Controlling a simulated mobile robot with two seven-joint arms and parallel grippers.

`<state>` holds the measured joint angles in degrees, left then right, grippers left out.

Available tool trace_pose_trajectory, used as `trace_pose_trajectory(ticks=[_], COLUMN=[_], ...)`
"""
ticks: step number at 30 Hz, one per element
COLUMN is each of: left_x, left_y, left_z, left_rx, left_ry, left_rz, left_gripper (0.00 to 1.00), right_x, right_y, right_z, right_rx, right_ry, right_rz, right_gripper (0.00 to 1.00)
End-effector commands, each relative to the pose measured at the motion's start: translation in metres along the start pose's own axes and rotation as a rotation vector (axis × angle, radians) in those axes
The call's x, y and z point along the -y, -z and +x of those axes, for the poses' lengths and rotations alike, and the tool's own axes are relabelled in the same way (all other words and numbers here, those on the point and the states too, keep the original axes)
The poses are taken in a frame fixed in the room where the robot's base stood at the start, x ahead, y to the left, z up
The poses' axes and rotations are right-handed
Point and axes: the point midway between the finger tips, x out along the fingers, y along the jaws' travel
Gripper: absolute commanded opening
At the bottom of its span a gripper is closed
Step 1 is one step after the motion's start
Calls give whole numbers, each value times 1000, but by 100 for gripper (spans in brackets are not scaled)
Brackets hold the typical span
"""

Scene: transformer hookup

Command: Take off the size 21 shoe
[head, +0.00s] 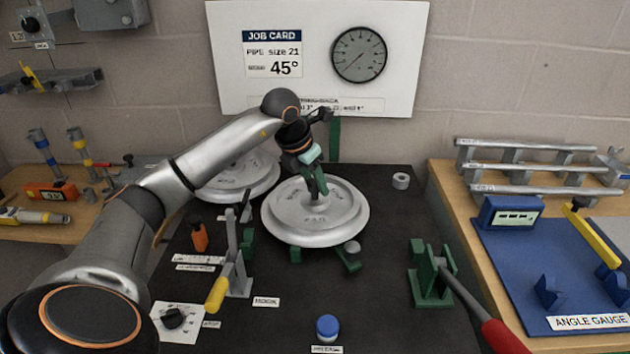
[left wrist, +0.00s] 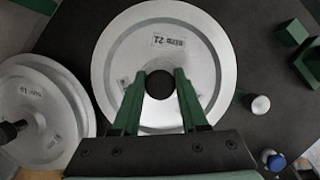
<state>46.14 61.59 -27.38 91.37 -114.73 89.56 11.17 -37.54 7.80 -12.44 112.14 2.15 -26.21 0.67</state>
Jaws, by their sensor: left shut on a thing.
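The size 21 shoe (head: 290,222) is a round, stepped silver disc near the middle of the black bench. In the left wrist view its upside-down label reads size 21 on the disc face (left wrist: 205,65). My left gripper (head: 320,190) reaches down over the disc's centre. In the left wrist view the green fingers (left wrist: 160,80) are on either side of the dark round centre, shut on the shoe there. The exact contact is hidden. I cannot tell whether the disc rests on its seat or is slightly raised. My right gripper does not show.
Another silver disc (head: 235,180) lies behind and left. A yellow-handled lever (head: 226,270) stands in front left, and a red-handled lever (head: 480,312) in front right.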

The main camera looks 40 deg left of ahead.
Motion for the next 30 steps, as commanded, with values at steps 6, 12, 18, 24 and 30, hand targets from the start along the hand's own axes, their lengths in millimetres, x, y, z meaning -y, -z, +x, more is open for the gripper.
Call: trace_pose_trajectory(ticks=[6, 12, 18, 24, 30], left_x=[-1, -2, -2, -1, -1], left_y=[-3, -5, -7, -9, -11], left_z=[-8, -12, -17, -21, -26], left_rx=[1, 2, 3, 5, 6], left_ry=[-3, -3, -4, -3, -2], left_rz=[-2, -2, -2, -2, -1], left_gripper=[0, 0, 0, 0, 0], right_x=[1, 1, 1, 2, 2], right_y=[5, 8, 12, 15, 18], right_z=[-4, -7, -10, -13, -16], right_rx=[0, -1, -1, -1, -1], right_ry=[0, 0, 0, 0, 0], right_rz=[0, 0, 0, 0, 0], right_gripper=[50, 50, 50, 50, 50])
